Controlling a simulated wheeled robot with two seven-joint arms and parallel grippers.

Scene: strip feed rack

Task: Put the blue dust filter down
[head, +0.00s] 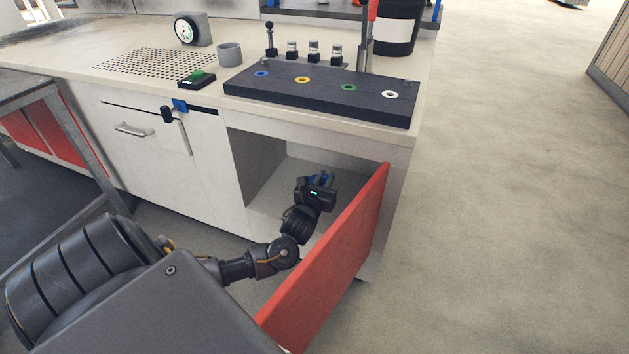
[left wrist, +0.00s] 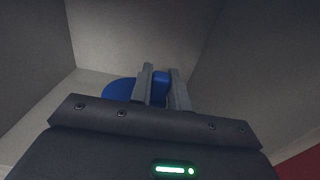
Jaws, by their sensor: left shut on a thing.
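The blue dust filter (left wrist: 120,91) shows in the left wrist view as a round blue body with a blue grip part between my fingers. My left gripper (left wrist: 160,88) is shut on that part. In the head view, my left gripper (head: 318,182) reaches into the open cupboard (head: 262,212) under the bench, with a bit of the blue filter (head: 321,178) showing at its fingers. The gripper hides most of the filter there. I cannot tell whether the filter touches the cupboard floor. My right gripper is not in view.
The open red door (head: 335,262) stands close to the right of my left arm. Cupboard walls enclose the gripper. On the bench above are a dark board with coloured rings (head: 318,94), a grey cup (head: 230,54) and a green-button box (head: 197,79).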

